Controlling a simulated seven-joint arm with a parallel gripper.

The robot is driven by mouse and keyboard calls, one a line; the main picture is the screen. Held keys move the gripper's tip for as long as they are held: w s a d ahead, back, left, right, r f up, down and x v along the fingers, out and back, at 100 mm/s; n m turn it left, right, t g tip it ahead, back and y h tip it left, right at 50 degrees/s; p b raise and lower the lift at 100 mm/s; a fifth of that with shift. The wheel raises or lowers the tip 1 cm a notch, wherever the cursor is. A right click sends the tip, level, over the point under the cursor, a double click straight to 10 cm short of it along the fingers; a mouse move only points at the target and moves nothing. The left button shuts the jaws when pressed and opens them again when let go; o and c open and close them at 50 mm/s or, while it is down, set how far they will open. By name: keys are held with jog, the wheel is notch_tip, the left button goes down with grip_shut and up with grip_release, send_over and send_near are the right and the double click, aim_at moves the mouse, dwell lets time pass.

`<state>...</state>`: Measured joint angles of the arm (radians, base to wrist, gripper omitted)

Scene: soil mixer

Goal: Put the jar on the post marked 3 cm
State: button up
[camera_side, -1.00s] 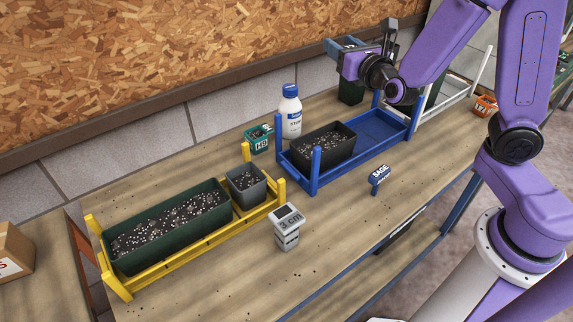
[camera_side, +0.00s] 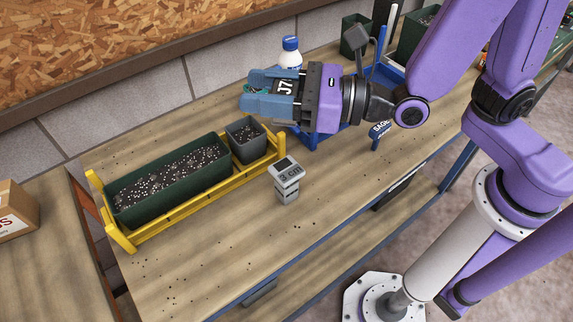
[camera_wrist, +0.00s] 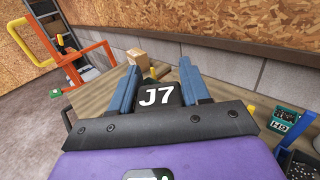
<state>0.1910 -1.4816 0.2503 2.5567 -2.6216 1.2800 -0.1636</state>
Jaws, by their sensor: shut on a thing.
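My gripper (camera_side: 258,90) is level above the bench, fingers pointing left, near the right end of the yellow rack. Its blue fingers are shut on a dark thing with a white J7 label (camera_side: 287,88); I take it for the jar, but its shape is mostly hidden. The labelled thing also shows between the fingers in the wrist view (camera_wrist: 157,97). The post marked 3 cm (camera_side: 287,176) is a small grey block with a dark square on its top. It stands upright on the bench, below my gripper in the side view. It cannot be made out in the wrist view.
The yellow rack (camera_side: 190,213) holds a long green planter (camera_side: 128,213) and a grey pot (camera_side: 247,154). My gripper hides most of the blue tray.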

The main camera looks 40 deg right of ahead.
send_over(270, 167)
jog(key=shift+f, duration=6.3)
jog(key=shift+f, duration=0.15)
jog(key=o, duration=1.1)
jog(key=shift+r, duration=0.2)
jog(key=shift+v, duration=3.75)
